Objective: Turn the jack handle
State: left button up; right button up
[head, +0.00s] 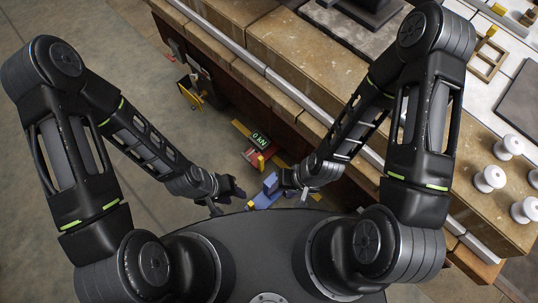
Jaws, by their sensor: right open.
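A small green-lit display (260,140) reading what looks like "0 kN" sits low beside the bench, with a red and yellow device (257,158) just below it. A blue part (266,196) shows beneath and left of my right gripper; I cannot tell whether it is the jack or its handle. My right gripper (275,183) is open beside the blue part; whether they touch is unclear. My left gripper (238,190) is left of it, apart from it, and its fingers are too small and dark to read. My own body hides the area below.
A long brown bench (300,45) with a metal rail runs diagonally from upper left to lower right. White insulators (489,178) and a wooden frame (488,60) sit on its right side. A yellow and dark object (190,92) stands on the floor. The left floor is clear.

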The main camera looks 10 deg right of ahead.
aim_at(245, 156)
jog(key=z, duration=1.7)
jog(key=k+j, duration=0.35)
jog(key=k, duration=0.15)
jog(key=k+j, duration=0.3)
jog(key=k, duration=0.15)
jog(key=i, duration=0.45)
